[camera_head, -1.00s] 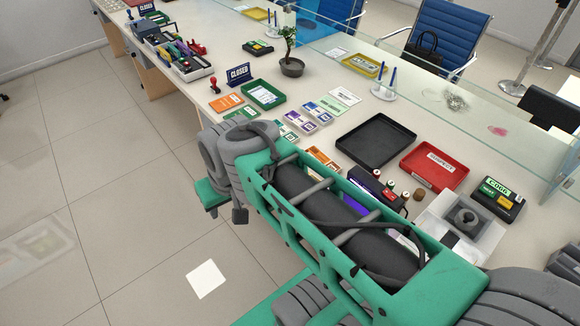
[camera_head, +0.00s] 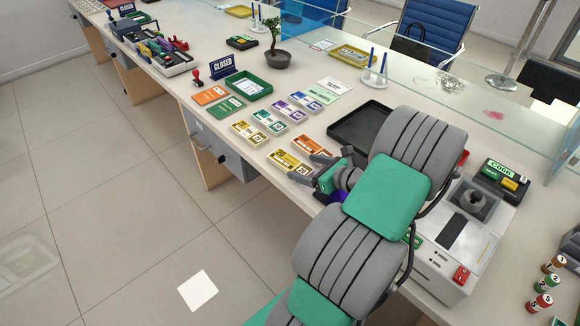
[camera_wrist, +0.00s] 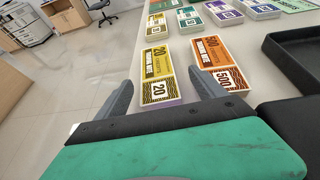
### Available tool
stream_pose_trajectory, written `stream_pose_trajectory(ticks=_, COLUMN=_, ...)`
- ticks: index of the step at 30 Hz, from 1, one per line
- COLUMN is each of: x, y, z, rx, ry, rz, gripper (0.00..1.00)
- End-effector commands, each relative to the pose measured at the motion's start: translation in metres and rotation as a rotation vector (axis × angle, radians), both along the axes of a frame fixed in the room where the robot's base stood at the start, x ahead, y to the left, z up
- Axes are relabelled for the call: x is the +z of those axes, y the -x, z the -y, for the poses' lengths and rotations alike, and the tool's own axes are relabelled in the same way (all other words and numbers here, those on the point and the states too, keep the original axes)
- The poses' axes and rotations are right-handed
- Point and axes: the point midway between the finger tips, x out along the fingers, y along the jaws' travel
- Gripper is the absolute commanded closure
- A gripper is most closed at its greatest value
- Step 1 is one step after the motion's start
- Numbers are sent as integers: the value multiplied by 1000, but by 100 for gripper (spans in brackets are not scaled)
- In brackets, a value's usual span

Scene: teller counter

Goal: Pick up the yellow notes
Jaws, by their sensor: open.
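A stack of yellow notes marked 20 (camera_head: 284,160) lies flat near the counter's front edge. In the wrist view the yellow stack (camera_wrist: 157,62) shows ahead, between my two fingers in the picture. My gripper (camera_head: 311,167) is open and empty, low over the counter just right of that stack; its fingers also show in the wrist view (camera_wrist: 160,82). Whether they touch the stack I cannot tell. Another yellow stack (camera_head: 247,133) lies farther left along the edge. It also shows farther off in the wrist view (camera_wrist: 155,22).
Orange notes marked 500 (camera_wrist: 220,62) lie close to the right of the yellow ones. Green notes (camera_head: 269,122), purple notes (camera_head: 289,110) and a black tray (camera_head: 347,125) are behind. A grey-white machine (camera_head: 452,250) stands right of my arm. Open floor lies left.

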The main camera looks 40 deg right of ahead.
Motion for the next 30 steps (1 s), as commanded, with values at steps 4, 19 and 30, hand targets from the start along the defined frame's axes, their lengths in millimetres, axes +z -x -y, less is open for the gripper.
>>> stream_pose_trajectory(ticks=4, x=-6, y=-25, z=-9, rx=6, ry=-1, rz=-2, gripper=20)
stream_pose_trajectory(ticks=19, x=-15, y=-48, z=-10, rx=2, ry=3, rz=-3, gripper=29)
stream_pose_trajectory(ticks=30, x=-15, y=-48, z=-10, rx=2, ry=3, rz=-4, gripper=59)
